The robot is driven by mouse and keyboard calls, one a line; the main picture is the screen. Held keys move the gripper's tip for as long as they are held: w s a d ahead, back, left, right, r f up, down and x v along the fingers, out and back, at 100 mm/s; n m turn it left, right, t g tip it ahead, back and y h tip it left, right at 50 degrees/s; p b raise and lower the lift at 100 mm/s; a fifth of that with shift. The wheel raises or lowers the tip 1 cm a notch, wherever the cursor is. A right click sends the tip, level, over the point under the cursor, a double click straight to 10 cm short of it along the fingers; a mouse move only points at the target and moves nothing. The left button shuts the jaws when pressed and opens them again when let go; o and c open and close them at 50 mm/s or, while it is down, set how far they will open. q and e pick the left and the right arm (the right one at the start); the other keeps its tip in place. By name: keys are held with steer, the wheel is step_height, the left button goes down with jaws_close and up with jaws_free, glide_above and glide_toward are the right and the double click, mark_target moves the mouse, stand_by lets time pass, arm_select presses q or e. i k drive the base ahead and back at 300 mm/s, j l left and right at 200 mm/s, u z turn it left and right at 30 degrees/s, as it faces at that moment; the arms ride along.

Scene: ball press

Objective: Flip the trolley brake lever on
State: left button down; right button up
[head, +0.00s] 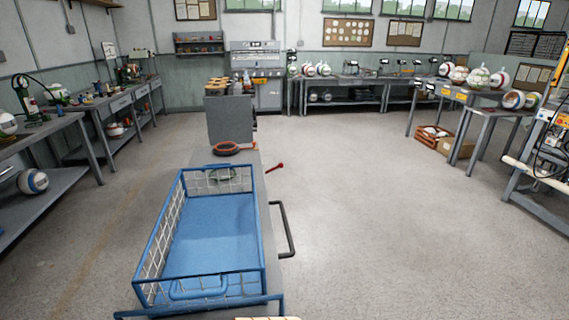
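A grey trolley (262,225) stands in the middle of the floor, carrying a blue wire basket (210,277). A small red lever with a round knob (275,167) sticks out from the trolley's right side, beyond the basket, slanting up to the right. It looks like the brake lever, but it is too small to tell its setting. A dark bar handle (287,230) stands out from the same side, nearer to me. Neither of my grippers is in view.
A red ring-shaped part (230,148) and a grey upright block (229,118) sit at the trolley's far end. Workbenches line the left, back and right, with several balls (478,76). The floor right of the trolley (370,210) is clear.

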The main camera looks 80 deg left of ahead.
mark_target(281, 165)
steer(key=i+j+u, duration=0.2)
steer(key=i+u, duration=0.25)
steer(key=i+j+u, duration=0.1)
steer(key=i+u, duration=0.65)
steer(key=u, duration=0.2)
steer(key=i+l+u, duration=0.3)
steer(key=u, duration=0.15)
steer(key=i+l+u, duration=0.45)
